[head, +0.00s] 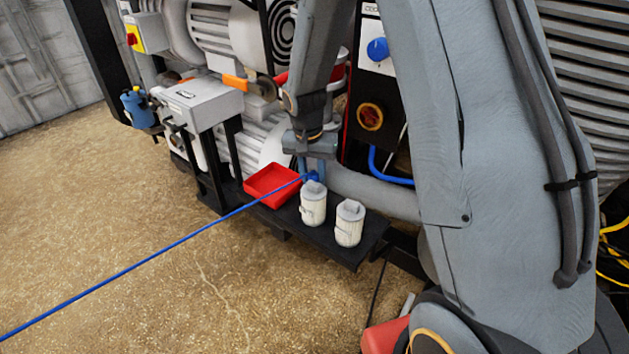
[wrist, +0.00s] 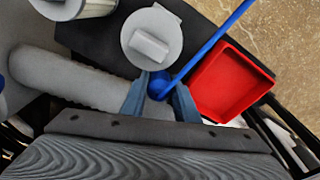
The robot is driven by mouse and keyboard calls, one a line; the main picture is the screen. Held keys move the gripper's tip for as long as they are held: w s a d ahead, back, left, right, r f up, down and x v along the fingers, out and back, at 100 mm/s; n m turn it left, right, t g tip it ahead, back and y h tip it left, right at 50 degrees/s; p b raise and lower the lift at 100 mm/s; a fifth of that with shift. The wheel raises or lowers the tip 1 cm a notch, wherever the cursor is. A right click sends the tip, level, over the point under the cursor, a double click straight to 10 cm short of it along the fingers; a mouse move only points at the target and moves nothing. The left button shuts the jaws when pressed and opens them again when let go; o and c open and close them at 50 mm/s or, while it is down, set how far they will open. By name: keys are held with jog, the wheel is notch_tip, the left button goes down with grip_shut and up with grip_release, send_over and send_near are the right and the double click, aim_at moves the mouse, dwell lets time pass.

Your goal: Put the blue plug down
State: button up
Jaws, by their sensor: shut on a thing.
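My gripper (head: 318,170) is shut on the blue plug (head: 311,176), just above the black shelf (head: 338,250). In the wrist view the plug (wrist: 159,85) shows as a round blue end between the two bluish fingertips (wrist: 160,98). A blue cable (head: 160,259) runs from the plug down to the left across the floor. It also crosses the wrist view (wrist: 210,45). I cannot tell whether the plug touches the shelf.
A red tray (head: 262,199) lies left of the plug on the shelf. Two white canisters (head: 313,207) (head: 348,226) stand close in front and to the right. A grey pipe (head: 372,192) runs behind. The sandy floor (head: 110,215) is open at left.

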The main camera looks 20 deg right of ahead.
jog(key=shift+w+d+r+g+y, duration=0.15)
jog(key=shift+d+g+y, duration=0.15)
jog(key=shift+y, duration=0.2)
jog(key=shift+a+f, duration=0.15)
jog(key=shift+f, duration=0.7)
jog(key=shift+f, duration=0.15)
jog(key=o, duration=1)
